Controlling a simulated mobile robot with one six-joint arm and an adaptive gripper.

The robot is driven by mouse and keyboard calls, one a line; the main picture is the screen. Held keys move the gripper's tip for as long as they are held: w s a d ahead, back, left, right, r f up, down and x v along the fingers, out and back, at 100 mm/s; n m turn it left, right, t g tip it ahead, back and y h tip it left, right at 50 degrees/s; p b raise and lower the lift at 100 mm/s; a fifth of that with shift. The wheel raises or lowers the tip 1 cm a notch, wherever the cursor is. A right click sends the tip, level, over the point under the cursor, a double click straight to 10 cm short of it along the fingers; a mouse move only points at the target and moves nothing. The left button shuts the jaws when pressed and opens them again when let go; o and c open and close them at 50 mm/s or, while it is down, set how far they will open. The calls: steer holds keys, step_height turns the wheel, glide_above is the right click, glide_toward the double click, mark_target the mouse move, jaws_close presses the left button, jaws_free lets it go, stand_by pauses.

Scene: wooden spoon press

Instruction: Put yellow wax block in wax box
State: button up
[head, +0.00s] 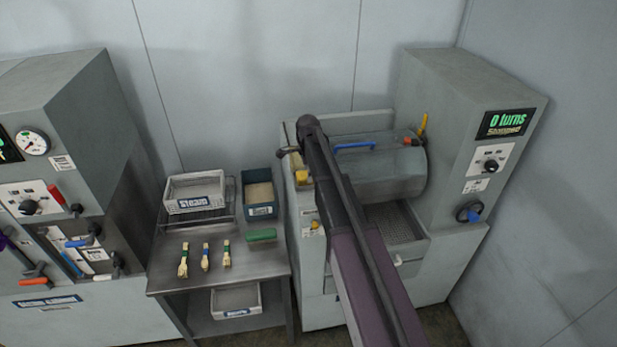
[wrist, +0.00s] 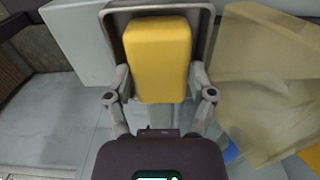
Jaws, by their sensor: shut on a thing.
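The yellow wax block (wrist: 158,58) is between the two fingers of my gripper (wrist: 160,88) in the wrist view, and they are shut on it. A grey open tray-like box (wrist: 205,20) with a raised rim frames the block there. It may be the wax box; I cannot tell whether the block rests in it or is held above it. In the head view, a yellow piece (head: 301,176) shows at the left end of the drum machine, just below my arm's end. My fingers are mostly hidden in that view.
The drum machine (head: 390,175) stands right of a metal table (head: 170,280). A large tan surface (wrist: 265,85) is close on the right in the wrist view.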

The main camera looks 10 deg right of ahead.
steer(key=shift+f, duration=0.1)
stand_by(0.3)
steer(key=o, duration=1.1)
steer(key=shift+o, duration=0.2)
step_height(320, 180, up, 12)
steer(key=p, duration=1.2)
steer(key=s+n, duration=1.8)
steer(key=s, duration=1.1)
steer(key=shift+d, duration=0.25)
